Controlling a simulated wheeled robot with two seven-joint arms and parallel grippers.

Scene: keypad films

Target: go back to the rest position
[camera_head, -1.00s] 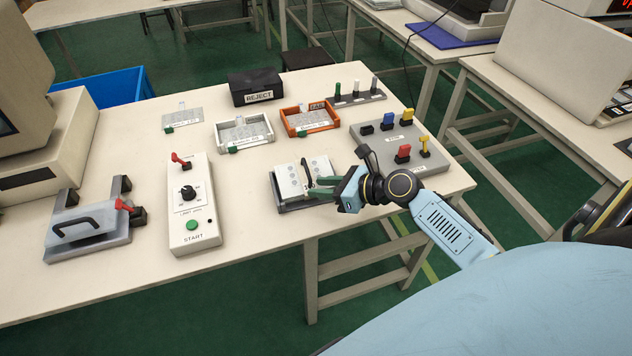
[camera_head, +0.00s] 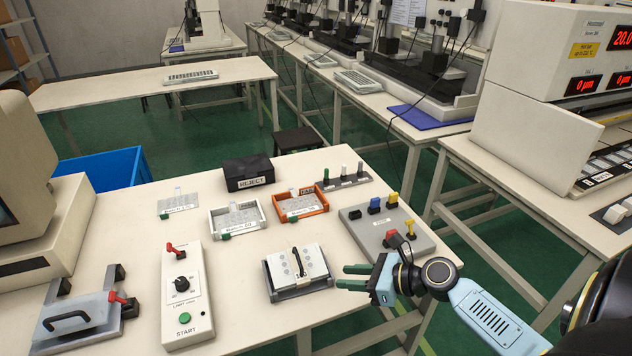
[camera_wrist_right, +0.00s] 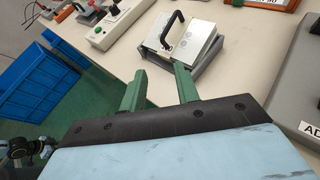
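My right gripper (camera_head: 352,277) is over the table's front right part, its green fingers pointing left. It is open and empty, with a clear gap between the fingers in the right wrist view (camera_wrist_right: 158,88). A pale block with a black handle (camera_head: 298,265) sits in a grey holder (camera_head: 306,289) just left of the fingertips, apart from them. The block also shows beyond the fingers in the right wrist view (camera_wrist_right: 190,38).
A grey panel with coloured plugs (camera_head: 408,243) lies behind my right gripper. A control box (camera_head: 185,290), a clamp fixture (camera_head: 78,318), a white tray (camera_head: 212,224), an orange tray (camera_head: 278,208) and a black reject box (camera_head: 247,172) share the table (camera_head: 240,328).

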